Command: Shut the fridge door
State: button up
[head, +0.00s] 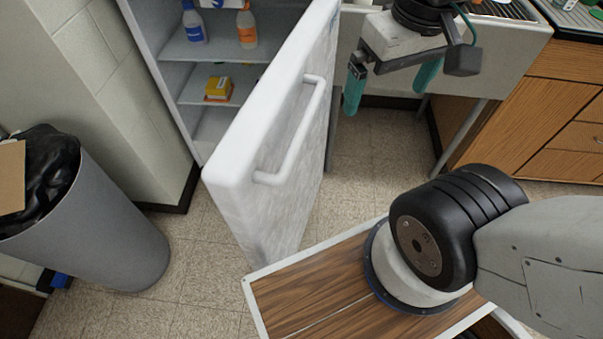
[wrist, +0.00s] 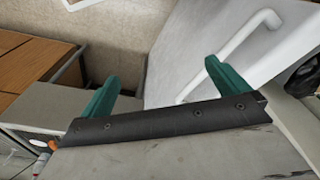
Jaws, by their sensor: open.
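The white fridge door (head: 270,135) stands open in the head view, swung out toward me from the fridge (head: 208,75). A white bar handle (head: 292,135) runs along its outer face. My gripper (head: 392,88) is open and empty, to the right of the door on its outer side and apart from the handle. In the wrist view the two green fingers of my gripper (wrist: 160,88) are spread, with the door (wrist: 190,48) and its handle (wrist: 235,50) beyond the finger at right.
Bottles (head: 246,27) and a yellow box (head: 218,88) stand on the fridge shelves. A grey trash bin (head: 95,225) stands at left. Wooden cabinets (head: 530,110) are at right. Tiled floor (head: 375,150) is clear between the door and cabinets.

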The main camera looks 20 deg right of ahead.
aim_at(264, 177)
jog(key=k, duration=0.5)
jog(key=u, duration=2.9)
jog(key=i, duration=0.3)
jog(key=z, duration=3.25)
